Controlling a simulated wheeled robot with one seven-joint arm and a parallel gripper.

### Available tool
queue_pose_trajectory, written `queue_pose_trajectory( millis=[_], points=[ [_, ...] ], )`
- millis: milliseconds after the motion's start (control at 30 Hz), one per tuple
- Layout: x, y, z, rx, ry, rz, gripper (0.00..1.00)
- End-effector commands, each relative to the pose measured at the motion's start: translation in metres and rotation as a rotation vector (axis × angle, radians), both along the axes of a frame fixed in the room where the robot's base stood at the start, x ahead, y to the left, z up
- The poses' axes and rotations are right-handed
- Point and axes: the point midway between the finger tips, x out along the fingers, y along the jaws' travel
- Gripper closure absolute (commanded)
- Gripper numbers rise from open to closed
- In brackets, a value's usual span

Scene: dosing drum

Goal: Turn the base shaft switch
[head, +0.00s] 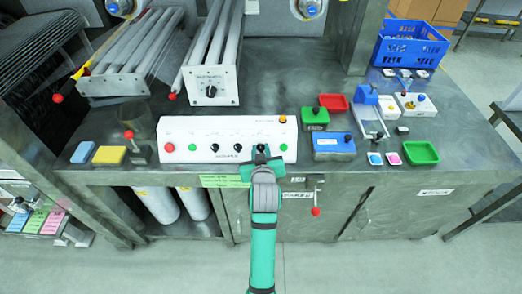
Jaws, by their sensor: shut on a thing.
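A white control panel (228,126) stands near the front edge of the steel bench. Its face carries a row of small black knobs, with a left knob (213,147) and a middle knob (238,147) in clear view. My gripper (262,150) is at the right knob of this row, in front of the panel face. It is shut on that black knob, which is mostly hidden by the fingers. The labels above the knobs are too small to read, and the knob's angle cannot be told.
A red button (167,147) and a green button (192,147) are left on the panel; another green button (284,147) is close right of my gripper. A grey dial box (211,88) stands behind. A blue box (334,146) and a green tray (421,153) lie to the right.

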Motion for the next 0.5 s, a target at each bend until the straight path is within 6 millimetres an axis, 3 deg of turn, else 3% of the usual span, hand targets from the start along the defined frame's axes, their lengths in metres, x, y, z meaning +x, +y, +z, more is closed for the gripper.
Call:
queue_pose_trajectory(
  millis=[500],
  points=[
    [0.0001,-0.001,0.0001,-0.253,0.001,0.177,0.99]
  ],
)
